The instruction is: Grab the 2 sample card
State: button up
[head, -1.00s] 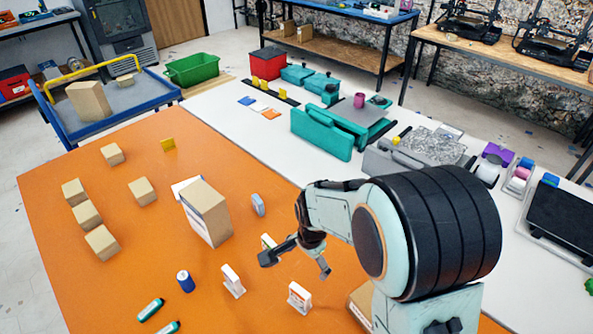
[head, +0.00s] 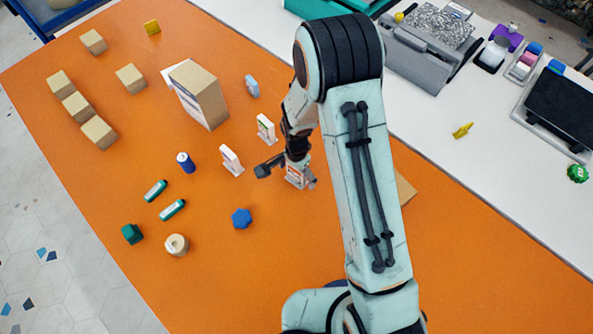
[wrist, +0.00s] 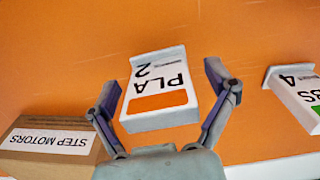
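The 2 sample card (wrist: 160,79) is white with an orange patch and reads "PLA 2" in the wrist view. It stands upright on its foot on the orange table. In the head view the card (head: 296,172) is partly hidden by my gripper. My gripper (head: 287,177) is open, with one finger on each side of the card. In the wrist view my gripper (wrist: 162,87) shows gaps between both fingers and the card.
A "4" card (wrist: 300,93) stands to the right in the wrist view. A "STEP MOTORS" box (wrist: 48,140) is at lower left. In the head view, two more white cards (head: 231,160) (head: 266,130) stand nearby. A blue knob (head: 241,218) lies in front.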

jog(key=c, duration=0.8)
jog(key=shift+c, duration=0.2)
